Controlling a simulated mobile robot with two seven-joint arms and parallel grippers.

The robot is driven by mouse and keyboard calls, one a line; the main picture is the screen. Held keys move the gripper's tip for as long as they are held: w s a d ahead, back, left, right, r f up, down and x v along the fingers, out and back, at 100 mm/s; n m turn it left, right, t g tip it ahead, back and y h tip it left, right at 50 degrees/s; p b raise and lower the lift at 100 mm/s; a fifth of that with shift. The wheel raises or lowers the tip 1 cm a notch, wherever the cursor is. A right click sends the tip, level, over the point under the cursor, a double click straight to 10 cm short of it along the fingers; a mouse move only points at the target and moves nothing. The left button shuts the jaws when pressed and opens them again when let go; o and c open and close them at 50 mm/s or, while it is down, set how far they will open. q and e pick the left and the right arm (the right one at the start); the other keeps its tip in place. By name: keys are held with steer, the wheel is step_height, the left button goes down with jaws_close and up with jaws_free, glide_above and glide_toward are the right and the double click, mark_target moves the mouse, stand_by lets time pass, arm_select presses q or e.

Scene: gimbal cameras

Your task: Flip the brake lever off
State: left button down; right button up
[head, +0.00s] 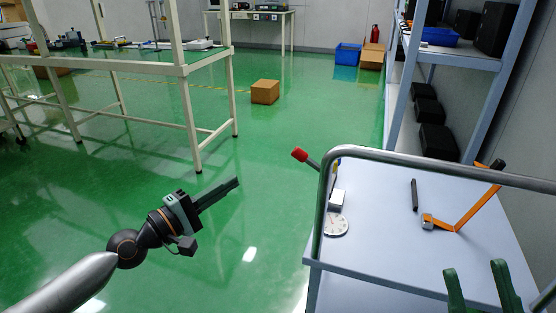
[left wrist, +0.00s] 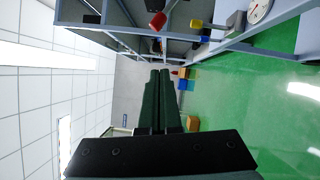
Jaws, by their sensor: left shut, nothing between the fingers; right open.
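The brake lever has a red knob (head: 299,154) on a dark rod that sticks out past the left edge of the cart (head: 385,245). The same red knob shows at the top of the left wrist view (left wrist: 157,20). My left gripper (head: 237,183) is shut and empty, in the air to the left of the cart and apart from the lever. Its closed fingers (left wrist: 160,72) show in the left wrist view, below the knob. My right gripper (head: 474,266) is open over the cart's near right part. The lever's base is partly hidden by the rail.
A grey tubular rail (head: 430,165) bends around the cart's far left corner. A white dial (head: 336,225), a dark bar (head: 414,195) and an orange jointed arm (head: 475,208) are on the cart. Green floor is clear left of the cart.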

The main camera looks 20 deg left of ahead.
mark_target(312, 163)
steer(key=w+d+f+m+g+h+p, duration=0.1)
steer(key=w+f+m+g+h+p, duration=0.2)
steer(key=f, duration=0.6)
steer(key=w+d+f+m+g+h+p, duration=0.1)
steer(key=w+f+m+g+h, duration=0.25)
steer(key=f+h, duration=0.4)
arm_select(q)
steer(key=s+d+p+x, duration=0.1)
steer(key=d+p+x, duration=0.1)
steer(key=x, duration=1)
steer(key=shift+d+r+p, duration=0.3)
steer(key=shift+p, duration=0.05)
arm_select(e)
steer(key=s+f+m+g, duration=0.1)
steer(key=s+f+g, duration=0.2)
steer(key=f, duration=0.5)
steer(key=s+f+m+g, duration=0.1)
steer(key=s+f+g, duration=0.3)
steer(key=f, duration=0.5)
steer(key=shift+s+a+f, duration=0.15)
steer(key=shift+s+a, duration=0.1)
steer(key=shift+s, duration=0.65)
arm_select(q)
steer(key=shift+r, duration=0.1)
arm_select(e)
steer(key=shift+s, duration=0.1)
